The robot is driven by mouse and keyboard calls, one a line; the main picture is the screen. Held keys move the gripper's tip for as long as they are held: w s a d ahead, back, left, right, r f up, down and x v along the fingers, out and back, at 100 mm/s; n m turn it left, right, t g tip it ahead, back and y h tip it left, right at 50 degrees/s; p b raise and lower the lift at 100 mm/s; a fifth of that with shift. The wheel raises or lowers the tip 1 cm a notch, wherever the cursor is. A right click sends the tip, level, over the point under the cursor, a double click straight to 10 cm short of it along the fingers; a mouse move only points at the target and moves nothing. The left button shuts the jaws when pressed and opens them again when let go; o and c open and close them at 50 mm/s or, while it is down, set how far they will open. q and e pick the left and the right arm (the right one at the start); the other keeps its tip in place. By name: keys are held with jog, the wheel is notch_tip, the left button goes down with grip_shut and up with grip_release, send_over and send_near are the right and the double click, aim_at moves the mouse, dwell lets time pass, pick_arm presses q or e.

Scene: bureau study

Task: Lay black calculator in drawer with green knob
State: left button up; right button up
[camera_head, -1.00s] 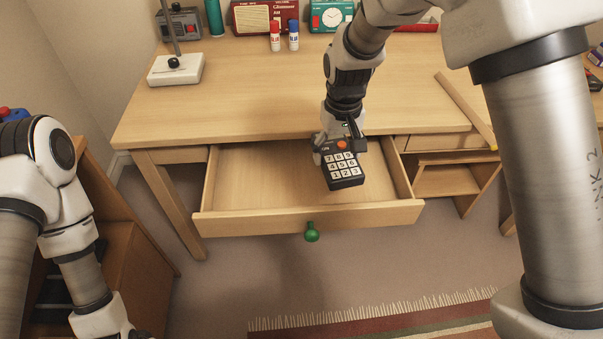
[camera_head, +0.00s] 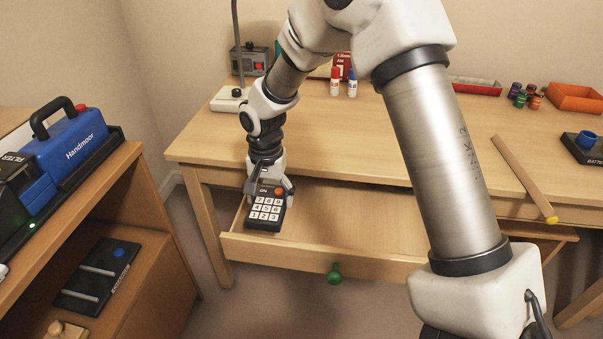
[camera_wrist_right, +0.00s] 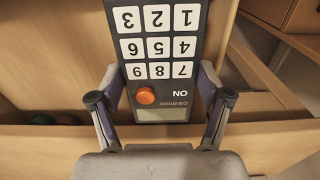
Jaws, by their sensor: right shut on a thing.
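The black calculator (camera_head: 266,213), with white keys and an orange button, is held by its display end in my right gripper (camera_head: 268,186). In the right wrist view, the calculator (camera_wrist_right: 160,45) sits between the two fingers (camera_wrist_right: 160,88). The drawer with the green knob (camera_head: 334,277) is pulled out from the desk, and its bare floor (camera_head: 350,222) shows. The calculator is over the drawer's left part, near the front panel (camera_head: 310,255), its key end pointing to the front. I cannot tell whether it touches the drawer. My left gripper is out of view.
A shelf unit (camera_head: 130,200) with a blue case (camera_head: 75,155) stands at the left. The desk top (camera_head: 330,130) carries a lamp base (camera_head: 230,98), glue sticks (camera_head: 343,82) and a long wooden stick (camera_head: 525,178). A small green thing (camera_head: 400,187) shows at the drawer's back.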

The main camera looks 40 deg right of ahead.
notch_tip(320, 180, down, 6)
jog(key=shift+f+b, duration=0.1)
jog(key=shift+b, duration=0.45)
jog(key=shift+f, duration=0.35)
jog(key=shift+f, duration=0.1)
jog(key=o, duration=1.2)
